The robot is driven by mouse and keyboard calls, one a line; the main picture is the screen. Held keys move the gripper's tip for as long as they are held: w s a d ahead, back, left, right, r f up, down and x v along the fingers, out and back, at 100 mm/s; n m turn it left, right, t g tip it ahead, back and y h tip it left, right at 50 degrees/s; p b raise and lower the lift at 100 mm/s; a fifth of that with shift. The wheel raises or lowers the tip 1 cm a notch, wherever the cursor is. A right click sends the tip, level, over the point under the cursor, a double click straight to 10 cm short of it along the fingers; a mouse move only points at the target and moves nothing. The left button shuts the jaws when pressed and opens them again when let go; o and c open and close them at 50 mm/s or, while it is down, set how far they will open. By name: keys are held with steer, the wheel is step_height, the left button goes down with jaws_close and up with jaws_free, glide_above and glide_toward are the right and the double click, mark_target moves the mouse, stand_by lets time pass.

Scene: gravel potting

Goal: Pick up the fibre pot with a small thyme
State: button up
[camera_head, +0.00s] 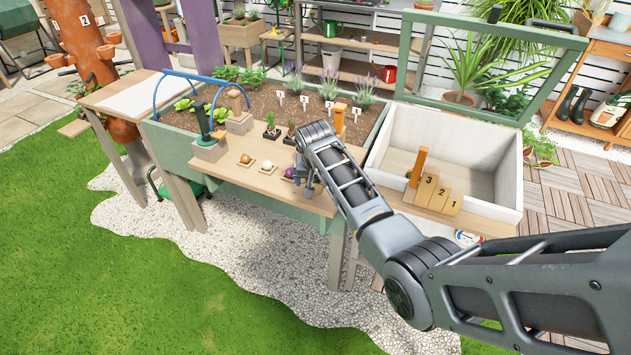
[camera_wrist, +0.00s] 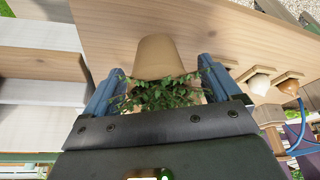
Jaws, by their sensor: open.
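The fibre pot (camera_wrist: 157,56) is a tan, tapered pot in the wrist view, on or just above the wooden board. The leafy green thyme (camera_wrist: 160,95) shows at its near end. My gripper (camera_wrist: 158,85) is open, with one blue finger on each side of the pot and thyme. I cannot tell whether the fingers touch it. In the head view my gripper (camera_head: 306,184) is low over the front board of the planter, near its right end. My arm hides the fibre pot there.
Bulbs on small holders (camera_head: 267,164) stand left of my gripper on the wooden board (camera_head: 240,176). Two small dark pots (camera_head: 271,131) stand behind them. Numbered wooden blocks (camera_head: 436,190) stand at the white cold frame (camera_head: 455,140) on the right.

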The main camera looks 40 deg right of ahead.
steer(key=shift+f, duration=0.25)
steer(key=shift+c, duration=0.2)
steer(key=c, duration=1.1)
steer(key=shift+r, duration=0.15)
